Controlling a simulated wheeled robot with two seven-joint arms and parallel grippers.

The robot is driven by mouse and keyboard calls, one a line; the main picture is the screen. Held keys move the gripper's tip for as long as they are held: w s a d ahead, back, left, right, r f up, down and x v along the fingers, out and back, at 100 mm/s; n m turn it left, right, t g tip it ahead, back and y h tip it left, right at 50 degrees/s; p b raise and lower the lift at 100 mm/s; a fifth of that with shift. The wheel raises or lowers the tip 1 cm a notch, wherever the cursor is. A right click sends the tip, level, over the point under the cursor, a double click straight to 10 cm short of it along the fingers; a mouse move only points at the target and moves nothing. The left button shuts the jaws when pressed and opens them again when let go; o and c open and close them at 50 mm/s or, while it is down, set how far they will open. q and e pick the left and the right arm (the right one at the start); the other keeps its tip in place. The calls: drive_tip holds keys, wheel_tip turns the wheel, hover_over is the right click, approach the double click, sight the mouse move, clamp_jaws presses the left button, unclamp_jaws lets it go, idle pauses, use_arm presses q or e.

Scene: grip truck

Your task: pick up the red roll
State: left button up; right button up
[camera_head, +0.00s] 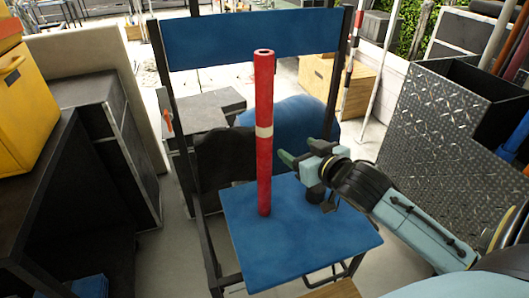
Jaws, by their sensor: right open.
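The red roll (264,160) is a tall thin tube with a pale band around its middle. It stands upright on the blue seat (262,262) of a folding chair, in the middle of the head view. My right gripper (290,157) comes in from the right, just to the right of the roll at about mid height, below the pale band. Its green-tipped fingers are open and point toward the roll. The roll does not appear to be between the fingers. My left gripper is not in view.
The chair's blue backrest (250,38) and dark frame stand behind the roll. A diamond-plate metal box (432,130) is at the right. A yellow case (22,115) and dark cabinets are at the left. A wooden box (350,88) stands behind.

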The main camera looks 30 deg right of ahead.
sight(272, 89)
wheel_tip(272, 89, up, 11)
drive_tip(key=w+t+y, duration=0.1)
drive_tip(key=t+y, duration=0.1)
drive_tip(key=t, duration=0.1)
drive_tip(key=shift+n, duration=0.4)
drive_tip(key=w, duration=0.2)
drive_tip(key=w+p, duration=0.1)
drive_tip(key=w, duration=0.2)
drive_tip(key=w+a+p, duration=0.1)
drive_tip(key=w, duration=0.2)
drive_tip(key=shift+w+a+r, duration=0.1)
drive_tip(key=shift+r, duration=0.15)
drive_tip(key=w, duration=0.1)
drive_tip(key=w+p, duration=0.1)
drive_tip(key=w, duration=0.1)
drive_tip(key=w+r, duration=0.1)
drive_tip(key=shift+w+a+p, duration=0.3)
drive_tip(key=shift+w+a, duration=0.05)
drive_tip(key=shift+a, duration=0.05)
drive_tip(key=shift+w, duration=0.3)
clamp_jaws()
